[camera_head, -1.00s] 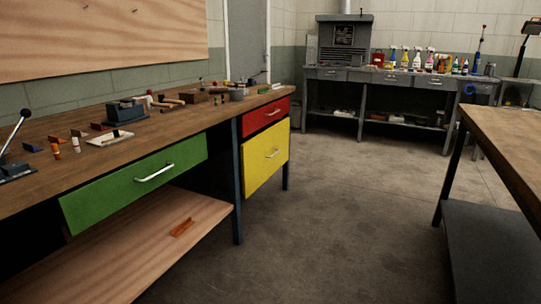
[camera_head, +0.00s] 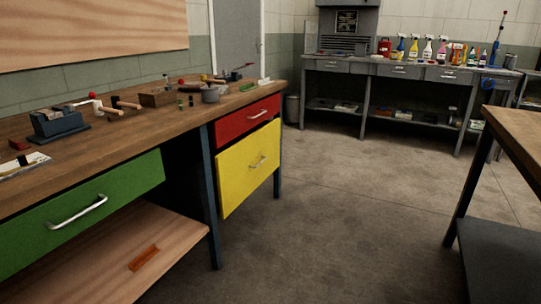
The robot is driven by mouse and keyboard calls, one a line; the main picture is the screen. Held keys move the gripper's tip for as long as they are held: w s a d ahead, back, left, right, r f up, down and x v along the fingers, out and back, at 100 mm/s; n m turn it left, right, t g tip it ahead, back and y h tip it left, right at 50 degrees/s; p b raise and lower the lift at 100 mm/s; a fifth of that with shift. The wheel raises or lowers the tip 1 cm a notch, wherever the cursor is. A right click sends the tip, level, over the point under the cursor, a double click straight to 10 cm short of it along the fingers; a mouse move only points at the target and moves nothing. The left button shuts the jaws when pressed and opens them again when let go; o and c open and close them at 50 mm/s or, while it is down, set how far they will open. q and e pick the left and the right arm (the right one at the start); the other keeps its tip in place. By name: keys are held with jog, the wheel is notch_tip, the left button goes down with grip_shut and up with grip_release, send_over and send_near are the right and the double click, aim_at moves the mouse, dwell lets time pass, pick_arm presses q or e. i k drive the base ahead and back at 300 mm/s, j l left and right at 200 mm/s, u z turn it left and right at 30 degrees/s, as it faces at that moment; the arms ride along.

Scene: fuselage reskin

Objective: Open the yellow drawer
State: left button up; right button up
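The yellow drawer (camera_head: 248,168) is set in the right end of the wooden workbench, below the red drawer (camera_head: 247,119). Neither of my grippers shows in the head view.
The workbench top (camera_head: 115,150) carries a vise (camera_head: 57,124) and several tools. The green drawer (camera_head: 80,212) is at left, above a wooden shelf (camera_head: 100,262). Another table (camera_head: 515,125) stands at right. The floor (camera_head: 340,210) between is clear.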

aim_at(239, 167)
jog(key=i+l, duration=0.2)
jog(key=i, duration=0.3)
jog(key=i+l, duration=0.25)
jog(key=i, duration=0.2)
jog(key=i+l, duration=0.2)
jog(key=i, duration=0.3)
jog(key=z, duration=0.05)
